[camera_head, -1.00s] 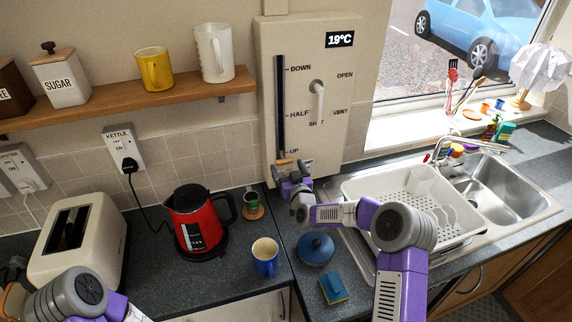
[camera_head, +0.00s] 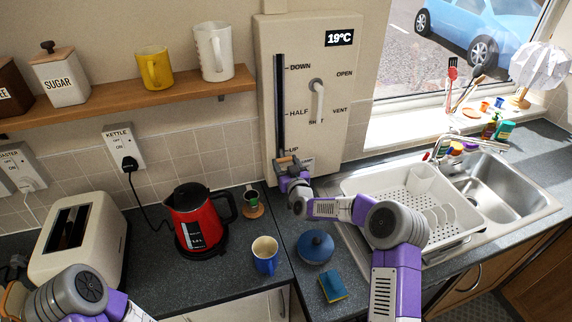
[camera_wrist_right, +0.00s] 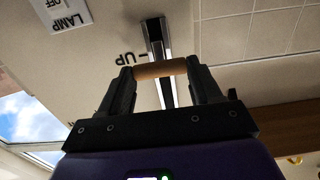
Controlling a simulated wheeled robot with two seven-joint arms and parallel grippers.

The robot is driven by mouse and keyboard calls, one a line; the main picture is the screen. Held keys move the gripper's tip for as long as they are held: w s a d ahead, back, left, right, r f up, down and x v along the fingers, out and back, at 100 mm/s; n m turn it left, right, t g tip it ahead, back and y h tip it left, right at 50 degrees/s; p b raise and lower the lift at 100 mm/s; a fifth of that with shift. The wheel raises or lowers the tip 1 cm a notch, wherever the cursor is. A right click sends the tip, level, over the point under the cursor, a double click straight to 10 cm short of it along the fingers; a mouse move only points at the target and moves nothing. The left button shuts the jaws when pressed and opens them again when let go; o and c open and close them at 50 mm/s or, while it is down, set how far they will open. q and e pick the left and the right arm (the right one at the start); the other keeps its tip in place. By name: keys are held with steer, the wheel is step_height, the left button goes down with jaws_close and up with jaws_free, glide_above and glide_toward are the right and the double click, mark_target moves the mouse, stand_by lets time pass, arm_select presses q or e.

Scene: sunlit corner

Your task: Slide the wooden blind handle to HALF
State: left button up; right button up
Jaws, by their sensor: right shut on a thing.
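The wooden blind handle (camera_head: 285,159) sits at the bottom of the black vertical slot (camera_head: 281,105) on the cream wall panel (camera_head: 318,60), just below the UP mark. HALF is printed higher up and DOWN near the top. My right gripper (camera_head: 287,166) is at the handle. In the right wrist view, my right gripper (camera_wrist_right: 160,80) has one finger at each end of the wooden handle (camera_wrist_right: 160,69), shut on it.
A lever (camera_head: 317,95) with OPEN, VENT and SHUT marks is right of the slot. A red kettle (camera_head: 198,222) and blue mug (camera_head: 265,254) stand on the counter to the left. A dish rack (camera_head: 405,205) and sink (camera_head: 495,190) are to the right.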

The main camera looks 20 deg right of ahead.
steer(key=shift+c, duration=1.3)
step_height(320, 180, up, 15)
steer(key=p, duration=0.2)
steer(key=o, duration=1.5)
steer(key=s+b, duration=0.1)
steer(key=s, duration=0.6)
steer(key=shift+s+d, duration=0.1)
steer(key=shift+s, duration=0.2)
